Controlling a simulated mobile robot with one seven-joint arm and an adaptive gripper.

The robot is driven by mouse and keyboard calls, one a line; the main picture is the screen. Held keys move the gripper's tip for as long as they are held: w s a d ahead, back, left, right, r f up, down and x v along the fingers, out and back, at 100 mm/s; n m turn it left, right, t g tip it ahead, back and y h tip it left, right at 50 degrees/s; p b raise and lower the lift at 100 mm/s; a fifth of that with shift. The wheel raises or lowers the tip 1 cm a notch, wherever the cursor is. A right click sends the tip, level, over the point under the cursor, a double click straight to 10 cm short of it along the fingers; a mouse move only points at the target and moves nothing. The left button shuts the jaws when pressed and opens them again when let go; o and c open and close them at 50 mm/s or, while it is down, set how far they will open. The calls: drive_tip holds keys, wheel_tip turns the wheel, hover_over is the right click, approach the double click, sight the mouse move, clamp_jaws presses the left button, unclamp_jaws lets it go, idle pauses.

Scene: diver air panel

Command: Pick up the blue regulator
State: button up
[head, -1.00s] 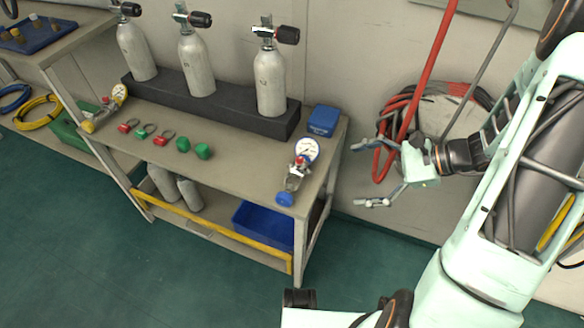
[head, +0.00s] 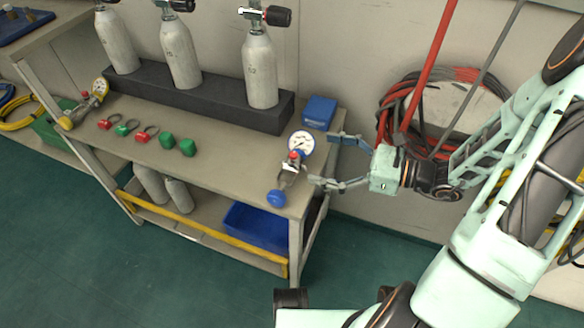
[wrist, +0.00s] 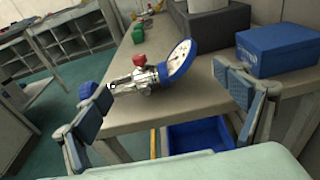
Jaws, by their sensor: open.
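The blue regulator (head: 289,174) lies at the right end of the bench top, with a round white gauge, a silver body and a blue knob near the front edge. In the wrist view the regulator (wrist: 146,79) lies ahead between the fingers, its blue-rimmed gauge tilted up. My gripper (head: 320,160) is open and empty just right of the regulator, its fingers pointing left towards it. In the wrist view my gripper's fingers (wrist: 165,112) stand wide apart on either side, and I see no contact.
A blue box (head: 319,112) stands behind the regulator, close to my far finger. Cylinders (head: 260,75) stand in a dark rack at the back. Red and green fittings (head: 167,141) lie mid-bench, and a yellow regulator (head: 85,104) lies far left. A blue bin (head: 258,228) sits below.

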sight(299, 153)
drive_tip(key=b+x, duration=0.1)
drive_tip(key=x, duration=0.3)
drive_tip(key=shift+s+a, duration=0.1)
drive_tip(key=shift+a, duration=0.15)
drive_tip(key=shift+c, duration=0.3)
drive_tip(key=c, duration=1.5)
drive_tip(key=shift+c, duration=0.5)
drive_tip(key=shift+r, duration=0.15)
